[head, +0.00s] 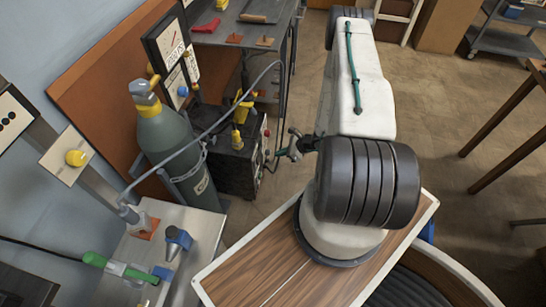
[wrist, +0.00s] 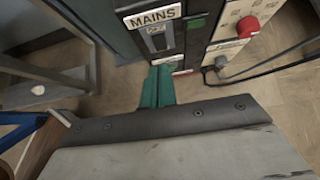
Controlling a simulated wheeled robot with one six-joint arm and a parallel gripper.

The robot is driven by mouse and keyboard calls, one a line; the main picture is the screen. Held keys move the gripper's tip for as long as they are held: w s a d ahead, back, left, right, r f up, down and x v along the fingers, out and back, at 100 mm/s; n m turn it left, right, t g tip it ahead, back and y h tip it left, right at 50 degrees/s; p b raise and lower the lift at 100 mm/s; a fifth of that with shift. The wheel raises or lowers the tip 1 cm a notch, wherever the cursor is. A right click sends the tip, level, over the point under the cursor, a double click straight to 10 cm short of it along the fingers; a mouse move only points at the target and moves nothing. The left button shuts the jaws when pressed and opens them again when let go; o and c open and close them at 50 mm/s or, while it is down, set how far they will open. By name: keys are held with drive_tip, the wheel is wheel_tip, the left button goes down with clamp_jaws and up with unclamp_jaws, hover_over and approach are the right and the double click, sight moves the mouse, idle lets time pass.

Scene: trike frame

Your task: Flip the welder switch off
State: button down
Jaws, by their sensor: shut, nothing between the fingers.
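The welder (head: 228,165) is a dark box on the floor beside the gas cylinder in the head view. Its front panel (wrist: 178,58) fills the top of the wrist view. The MAINS label (wrist: 152,17) sits above the welder switch (wrist: 157,41), a dark rocker in a grey plate; I cannot tell its position. My gripper (wrist: 157,86) has green fingers, shut and empty, just below the switch in the wrist picture. Whether they touch the panel is unclear. In the head view my gripper (head: 291,147) is beside the welder's front, small and partly hidden by my arm.
A red knob (wrist: 247,27) and a grey knob (wrist: 220,63) are right of the switch, with a dark cable nearby. The grey cylinder (head: 178,140) stands left of the welder. Open floor (head: 440,110) lies to the right.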

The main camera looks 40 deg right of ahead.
drive_tip(key=shift+s+d+r, duration=0.2)
drive_tip(key=shift+s+r, duration=0.15)
drive_tip(key=shift+r, duration=0.25)
drive_tip(key=shift+s+d+r, duration=0.25)
drive_tip(key=shift+s+r, duration=0.1)
drive_tip(key=shift+r, duration=0.2)
drive_tip(key=shift+s+d+r, duration=0.2)
drive_tip(key=shift+s+r, duration=0.15)
drive_tip(key=shift+r, duration=0.25)
drive_tip(key=s+a+r+n+g+y, duration=0.1)
drive_tip(key=s+a+r+n+g, duration=0.3)
drive_tip(key=r, duration=0.8)
drive_tip(key=w+a+r+n+g+y, duration=0.15)
drive_tip(key=a+r+n, duration=0.45)
drive_tip(key=r, duration=0.6)
drive_tip(key=s+a+r+n+g+y, duration=0.15)
drive_tip(key=a+r+n+g, duration=0.35)
drive_tip(key=r, duration=0.6)
drive_tip(key=s+a+r+n+t+h, duration=0.1)
drive_tip(key=s+a+r+n+h, duration=0.2)
drive_tip(key=r, duration=0.5)
drive_tip(key=s+a+r+n+t+h, duration=0.1)
drive_tip(key=s+a+r+n+h, duration=0.2)
drive_tip(key=s+r+n, duration=0.3)
drive_tip(key=s+a+r+n+t+h, duration=0.2)
drive_tip(key=s+a+r+n+h, duration=0.1)
drive_tip(key=s+r, duration=0.4)
drive_tip(key=shift+a+r+n+h, duration=0.25)
drive_tip(key=shift+r+n+h, duration=0.4)
drive_tip(key=shift+r, duration=1.2)
